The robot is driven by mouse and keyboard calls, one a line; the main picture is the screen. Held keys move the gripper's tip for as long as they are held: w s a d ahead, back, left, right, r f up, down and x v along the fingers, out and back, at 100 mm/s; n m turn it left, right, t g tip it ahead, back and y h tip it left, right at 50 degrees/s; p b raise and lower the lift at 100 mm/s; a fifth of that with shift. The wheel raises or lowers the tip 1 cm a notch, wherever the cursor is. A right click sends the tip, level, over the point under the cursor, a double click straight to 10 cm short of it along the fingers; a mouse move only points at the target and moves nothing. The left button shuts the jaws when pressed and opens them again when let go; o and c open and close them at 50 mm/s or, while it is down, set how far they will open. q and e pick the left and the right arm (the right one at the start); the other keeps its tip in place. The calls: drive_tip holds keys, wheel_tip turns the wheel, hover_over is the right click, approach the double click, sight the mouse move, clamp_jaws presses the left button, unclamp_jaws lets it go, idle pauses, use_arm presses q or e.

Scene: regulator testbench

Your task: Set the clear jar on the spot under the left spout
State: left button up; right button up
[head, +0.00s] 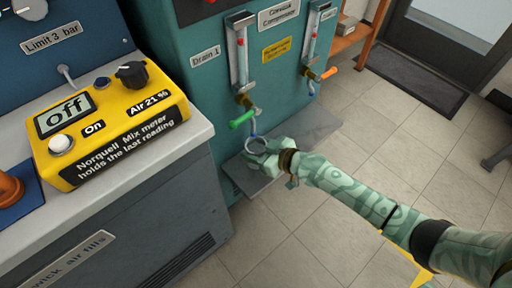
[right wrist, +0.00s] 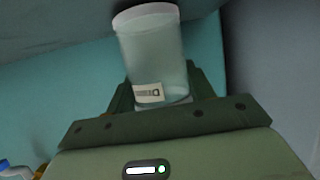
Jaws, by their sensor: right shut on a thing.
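The clear jar (head: 256,145) is in my right gripper (head: 268,157), just below the left spout (head: 252,127) of the teal cabinet. In the right wrist view the jar (right wrist: 152,50) stands out between the fingers, with a pale rim and a small white label. My right gripper is shut on it. The jar is over the grey ledge (head: 250,184); I cannot tell if it touches it. The spot under the spout is hidden by the jar and hand. My left gripper is not in view.
A green valve handle (head: 242,119) juts out just above the jar. A second spout (head: 311,88) with an orange handle (head: 329,72) is to the right. A yellow mix meter (head: 112,123) sits on the bench at left. Tiled floor (head: 300,225) lies clear in front.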

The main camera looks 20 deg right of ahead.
drive_tip(key=shift+f, duration=0.25)
drive_tip(key=o, duration=1.1)
